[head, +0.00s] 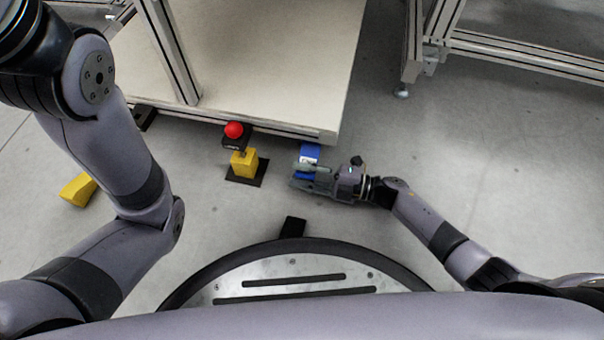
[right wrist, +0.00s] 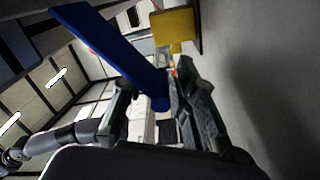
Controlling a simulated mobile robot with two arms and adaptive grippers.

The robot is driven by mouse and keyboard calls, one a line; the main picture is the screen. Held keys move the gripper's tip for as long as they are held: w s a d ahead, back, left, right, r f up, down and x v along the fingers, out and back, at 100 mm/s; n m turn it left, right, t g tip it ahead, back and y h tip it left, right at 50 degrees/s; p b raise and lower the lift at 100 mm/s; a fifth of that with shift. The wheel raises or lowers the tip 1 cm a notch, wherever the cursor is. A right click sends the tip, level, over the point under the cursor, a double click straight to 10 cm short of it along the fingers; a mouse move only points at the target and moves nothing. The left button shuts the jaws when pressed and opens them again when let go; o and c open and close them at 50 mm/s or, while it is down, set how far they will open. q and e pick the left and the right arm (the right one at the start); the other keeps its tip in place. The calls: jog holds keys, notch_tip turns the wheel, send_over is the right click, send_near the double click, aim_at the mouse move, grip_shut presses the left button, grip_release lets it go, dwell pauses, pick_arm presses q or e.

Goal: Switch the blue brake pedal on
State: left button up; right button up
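The blue brake pedal (head: 310,153) is near the floor by the front right corner of the large table-like platform. In the head view my right gripper (head: 299,176) covers part of it. In the right wrist view the pedal (right wrist: 115,52) is a long blue plate, tilted, with its lower end between the two fingers. My right gripper (right wrist: 158,98) is open around that end; whether a finger touches it I cannot tell. My left arm comes down at the left of the head view, but its gripper is not in view.
A yellow post with a red button (head: 234,130) on a dark base stands left of the pedal. A yellow block (head: 78,190) lies farther left. The pale platform (head: 270,60) overhangs behind. Grey floor (head: 480,150) is clear to the right.

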jog(key=shift+o, duration=0.5)
jog(key=shift+w+d+f, duration=0.1)
jog(key=shift+d, duration=0.05)
jog(key=shift+d, duration=0.1)
jog(key=v, duration=1.1)
jog(key=shift+d, duration=0.3)
